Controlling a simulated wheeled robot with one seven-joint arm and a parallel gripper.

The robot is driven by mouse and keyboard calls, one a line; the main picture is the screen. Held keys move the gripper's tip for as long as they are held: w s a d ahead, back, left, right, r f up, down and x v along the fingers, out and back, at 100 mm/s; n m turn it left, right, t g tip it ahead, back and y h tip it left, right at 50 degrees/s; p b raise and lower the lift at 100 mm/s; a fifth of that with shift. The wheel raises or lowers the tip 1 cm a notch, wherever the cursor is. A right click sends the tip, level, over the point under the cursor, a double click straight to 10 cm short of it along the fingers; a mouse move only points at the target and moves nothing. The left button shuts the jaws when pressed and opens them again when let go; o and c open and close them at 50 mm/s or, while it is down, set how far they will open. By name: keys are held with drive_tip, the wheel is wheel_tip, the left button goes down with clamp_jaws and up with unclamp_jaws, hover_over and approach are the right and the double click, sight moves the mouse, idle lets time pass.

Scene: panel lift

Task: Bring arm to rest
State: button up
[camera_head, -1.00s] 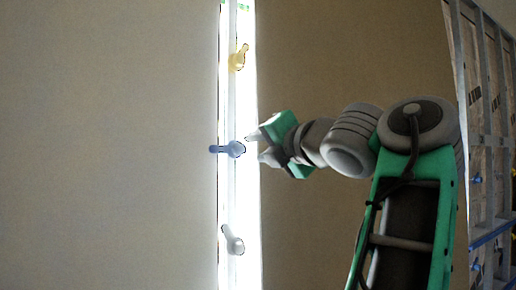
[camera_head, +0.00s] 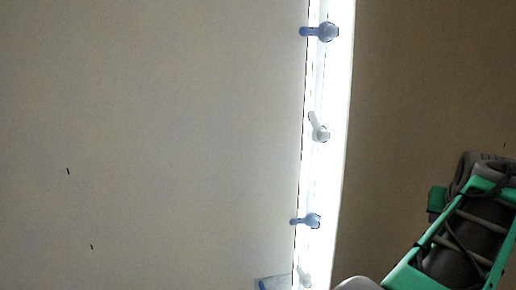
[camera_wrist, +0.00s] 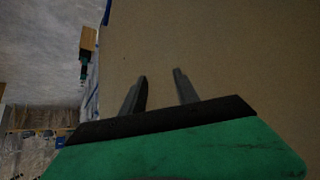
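My arm shows at the lower right of the head view, its green and grey links folded to the right of the bright strip. My gripper (camera_wrist: 160,92) shows in the wrist view with its two dark fingers apart and nothing between them. A plain tan surface lies in front of the fingers. The fingers cannot be made out in the head view.
A large pale panel (camera_head: 150,130) fills the left of the head view. A bright vertical strip (camera_head: 338,120) carries several knobs, among them a blue one (camera_head: 327,32) and a white one (camera_head: 319,131). A brown wall (camera_head: 430,70) stands to the right.

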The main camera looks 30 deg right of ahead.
drive_tip(key=w+a+f+n+g+y+p, duration=0.1)
drive_tip(key=w+a+f+y, duration=0.2)
drive_tip(key=a+f, duration=0.75)
drive_tip(key=w+a+f+n+g+y+p, duration=0.1)
drive_tip(key=w+a+f+y, duration=0.15)
drive_tip(key=a+f, duration=0.85)
drive_tip(key=w+a+r+n+p, duration=0.1)
drive_tip(key=w+a+r+n, duration=0.1)
drive_tip(key=a, duration=0.7)
drive_tip(key=w+a+r+n+y+p, duration=0.1)
drive_tip(key=a+n, duration=0.3)
drive_tip(key=a, duration=0.6)
drive_tip(key=w+a+r+n+t+p, duration=0.1)
drive_tip(key=w+a+r+n, duration=0.2)
drive_tip(key=a, duration=0.6)
drive_tip(key=shift+w+a+r+n+y+p, duration=0.15)
drive_tip(key=shift+w+a+n+y+p, duration=0.2)
drive_tip(key=shift+w, duration=0.25)
